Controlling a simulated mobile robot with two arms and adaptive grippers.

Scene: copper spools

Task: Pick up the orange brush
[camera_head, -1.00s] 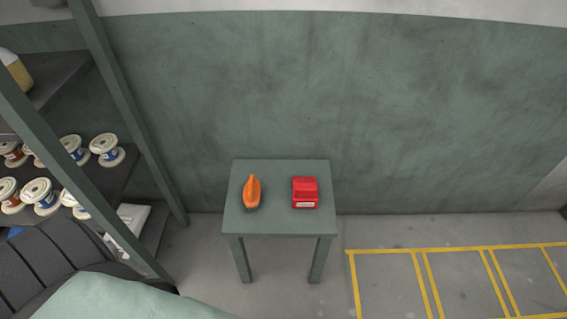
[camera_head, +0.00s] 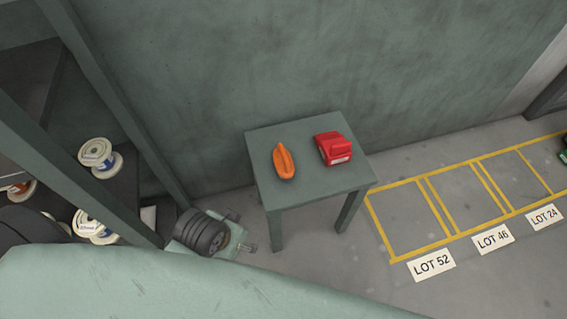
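The orange brush (camera_head: 284,161) lies on a small grey-green table (camera_head: 310,190), left of a red box-like object (camera_head: 333,148). Its orange handle points up and away, with a dark edge at its lower end. My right gripper is out of view.
A metal shelf (camera_head: 85,85) with white-rimmed spools (camera_head: 98,154) stands at the left, its post near the table. A wall is behind. Yellow floor bays with signs such as LOT 52 (camera_head: 431,265) lie to the right. A pale green surface covers the bottom edge.

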